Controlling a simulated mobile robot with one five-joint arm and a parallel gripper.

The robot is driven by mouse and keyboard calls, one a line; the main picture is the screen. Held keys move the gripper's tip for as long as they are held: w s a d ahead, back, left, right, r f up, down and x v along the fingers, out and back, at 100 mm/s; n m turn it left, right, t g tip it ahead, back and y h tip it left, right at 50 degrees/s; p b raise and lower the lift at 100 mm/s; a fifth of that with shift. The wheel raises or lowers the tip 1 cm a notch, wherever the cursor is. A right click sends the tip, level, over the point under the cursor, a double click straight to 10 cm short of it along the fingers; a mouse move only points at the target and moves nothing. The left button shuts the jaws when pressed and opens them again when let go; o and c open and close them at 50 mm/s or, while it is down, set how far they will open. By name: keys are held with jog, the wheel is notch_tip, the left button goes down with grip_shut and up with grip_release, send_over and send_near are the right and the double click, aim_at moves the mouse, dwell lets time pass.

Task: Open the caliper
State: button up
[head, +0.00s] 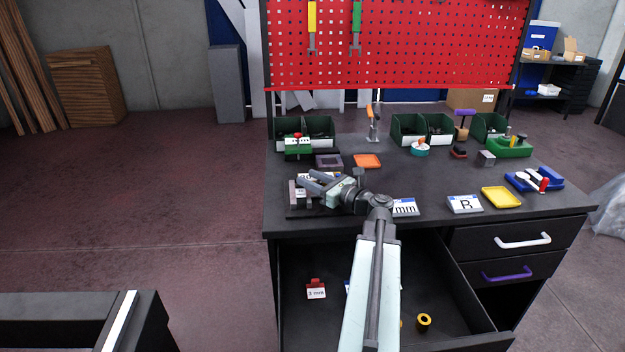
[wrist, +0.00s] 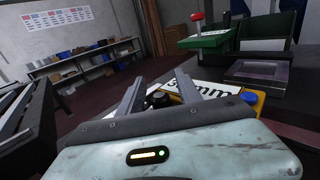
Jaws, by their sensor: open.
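My gripper (head: 313,181) is open over the front left of the black table. Its two grey fingers are spread apart in the wrist view (wrist: 157,82), with nothing clearly held between them. Just beyond and below them is a device with a white plate marked "mm" (wrist: 208,89), a yellow part, a blue knob (wrist: 249,97) and a black knob. I take this device for the caliper. In the head view a grey block of it (head: 293,194) shows beside the gripper, and the rest is largely hidden by the gripper. I cannot tell whether the fingers touch it.
The black table (head: 430,180) also holds a white "mm" card (head: 405,207), a white "R" card (head: 465,204), a yellow tray (head: 501,197), an orange tray (head: 367,161) and green bins (head: 408,128). An open drawer (head: 462,295) juts out below.

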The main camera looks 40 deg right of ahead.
jog(key=shift+c, duration=0.3)
grip_shut()
dwell(1.1)
